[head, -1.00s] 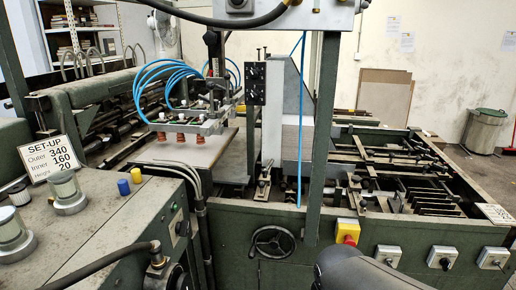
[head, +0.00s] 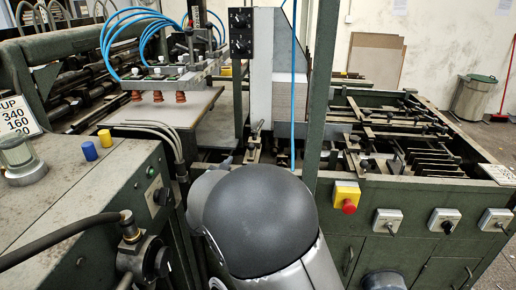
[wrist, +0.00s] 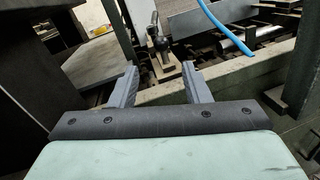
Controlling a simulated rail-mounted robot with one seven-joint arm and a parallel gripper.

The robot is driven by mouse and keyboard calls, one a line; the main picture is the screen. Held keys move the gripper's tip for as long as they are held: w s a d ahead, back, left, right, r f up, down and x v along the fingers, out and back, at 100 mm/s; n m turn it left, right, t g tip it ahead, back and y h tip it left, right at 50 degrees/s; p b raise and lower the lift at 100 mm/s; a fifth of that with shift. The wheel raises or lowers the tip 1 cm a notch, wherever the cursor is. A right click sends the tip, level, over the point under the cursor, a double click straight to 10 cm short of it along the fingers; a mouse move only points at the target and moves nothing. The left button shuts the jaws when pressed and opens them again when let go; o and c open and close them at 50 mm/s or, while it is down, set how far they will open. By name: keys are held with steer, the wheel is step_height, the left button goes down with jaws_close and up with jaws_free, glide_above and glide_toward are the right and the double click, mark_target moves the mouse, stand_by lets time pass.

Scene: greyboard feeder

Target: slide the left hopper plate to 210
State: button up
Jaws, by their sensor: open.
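The hopper holds a pale greyboard stack (head: 289,105) with an upright grey plate (head: 262,95) on its left side, which looks like the left hopper plate. A small clamp (head: 254,132) stands at that plate's foot. In the wrist view, a clamp with an upright lever (wrist: 158,38) on a pale base stands just beyond my gripper (wrist: 160,80). My gripper is open, its two grey fingers apart with nothing between them. The clamp appears between and beyond the fingertips, apart from them. In the head view, my arm hides most of my gripper. I cannot read any scale.
Suction cups (head: 157,96) with blue hoses hang left of the hopper. A green frame post (head: 321,90) and blue hose (head: 293,60) stand close on the right. A red-and-yellow stop button (head: 347,197) is on the front panel. The set-up card (head: 17,117) is partly cut off.

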mark_target(250, 149)
steer(key=p+x, duration=0.2)
steer(key=x, duration=0.9)
steer(key=shift+w+d, duration=0.25)
steer(key=shift+w, duration=0.05)
steer(key=shift+c, duration=0.3)
